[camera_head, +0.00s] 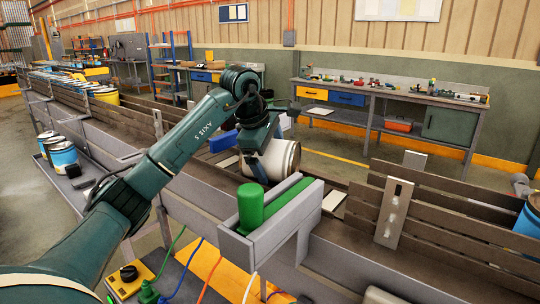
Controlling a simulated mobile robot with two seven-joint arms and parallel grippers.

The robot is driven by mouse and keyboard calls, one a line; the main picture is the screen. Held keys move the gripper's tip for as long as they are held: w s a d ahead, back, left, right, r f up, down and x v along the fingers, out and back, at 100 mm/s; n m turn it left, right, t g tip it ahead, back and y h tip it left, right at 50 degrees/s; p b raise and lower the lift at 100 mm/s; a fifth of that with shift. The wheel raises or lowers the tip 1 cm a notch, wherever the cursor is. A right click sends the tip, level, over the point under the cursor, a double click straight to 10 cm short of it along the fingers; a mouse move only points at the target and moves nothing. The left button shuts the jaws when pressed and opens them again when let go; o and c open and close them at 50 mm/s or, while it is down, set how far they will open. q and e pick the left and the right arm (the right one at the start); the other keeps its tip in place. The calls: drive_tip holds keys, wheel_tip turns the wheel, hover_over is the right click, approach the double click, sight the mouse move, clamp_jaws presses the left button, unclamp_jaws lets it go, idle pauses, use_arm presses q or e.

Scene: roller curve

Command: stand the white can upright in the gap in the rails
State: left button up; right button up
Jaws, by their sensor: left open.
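The white can (284,158) lies tilted on its side on the conveyor at the gap in the rails, just beyond the green block in the picture. Its pale side and darker rim show; its left part is hidden by my gripper. My left gripper (257,160) is open at the can's left side, with a finger in front of it. I cannot tell whether they touch. The slatted rail (440,205) resumes to the right of the gap. My right gripper is not in view.
A green cylinder (250,207) stands on a grey bracket (262,240) in front of the can. Several cans (62,155) stand on a side shelf at left. A blue can (530,218) is at the right edge. A workbench (390,100) stands behind.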

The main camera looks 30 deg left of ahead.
use_arm(q)
drive_tip(key=d+b+v, duration=0.1)
drive_tip(key=v, duration=1.2)
drive_tip(key=shift+a, duration=0.45)
drive_tip(key=shift+w, duration=0.15)
